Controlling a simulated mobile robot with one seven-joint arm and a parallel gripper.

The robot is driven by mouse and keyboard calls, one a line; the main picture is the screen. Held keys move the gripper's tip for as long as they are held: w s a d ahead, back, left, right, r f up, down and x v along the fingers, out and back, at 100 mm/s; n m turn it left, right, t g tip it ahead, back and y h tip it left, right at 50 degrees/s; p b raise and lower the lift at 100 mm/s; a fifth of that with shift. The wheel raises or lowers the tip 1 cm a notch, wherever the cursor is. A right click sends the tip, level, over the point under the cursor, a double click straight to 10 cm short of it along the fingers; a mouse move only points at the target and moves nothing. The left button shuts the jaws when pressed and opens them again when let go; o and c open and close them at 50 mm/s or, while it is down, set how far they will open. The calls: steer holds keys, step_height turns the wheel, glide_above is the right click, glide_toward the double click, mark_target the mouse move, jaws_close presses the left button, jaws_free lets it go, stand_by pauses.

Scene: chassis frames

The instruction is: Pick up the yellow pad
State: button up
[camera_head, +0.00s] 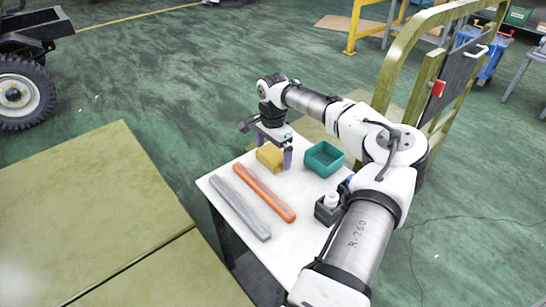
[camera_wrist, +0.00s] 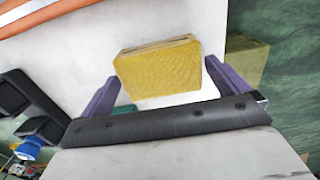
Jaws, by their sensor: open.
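The yellow pad (camera_head: 270,157) is a small block lying near the far end of the white table. In the wrist view the yellow pad (camera_wrist: 160,68) lies ahead of and partly between the fingers. My gripper (camera_head: 274,152) is at the pad, with its purple fingers pointing down. In the wrist view my gripper (camera_wrist: 158,88) is open, with one finger on each side of the pad.
The white table (camera_head: 285,238) also holds a teal bin (camera_head: 323,160), an orange bar (camera_head: 264,190), a grey bar (camera_head: 239,206) and a dark holder with a white-capped bottle (camera_head: 329,206). Olive panels (camera_head: 90,210) lie at left. An olive rail frame (camera_head: 392,60) stands at right.

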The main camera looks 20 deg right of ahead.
mark_target(273, 153)
steer(key=shift+f, duration=0.75)
steer(key=c, duration=0.7)
steer(key=shift+r, duration=0.1)
step_height(273, 153, up, 20)
steer(key=shift+b, duration=0.3)
steer(key=o, duration=0.4)
steer(key=c, duration=0.3)
